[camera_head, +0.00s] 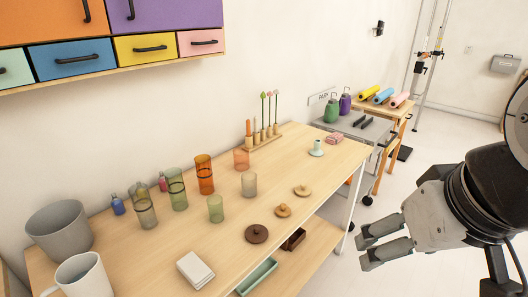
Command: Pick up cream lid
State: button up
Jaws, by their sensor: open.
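A pale cream-tan lid (302,191) with a small knob lies flat on the wooden shelf top (330,170), near its front edge. A darker tan lid (284,211) and a dark brown lid (257,234) lie in a row with it, nearer the camera. My gripper (365,246) is at the right, beyond the shelf's front edge. Its two fingers are apart and point left, with nothing between them. It is well clear of all the lids.
Several tinted glasses stand along the middle and back, including an orange one (204,175). A white mug (83,276) and grey pot (59,230) are at the near left. A candle rack (263,136) stands far back.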

aim_at(302, 190)
jog(key=i+l+u, duration=0.3)
jog(key=i+l, duration=0.45)
jog(key=i, duration=0.15)
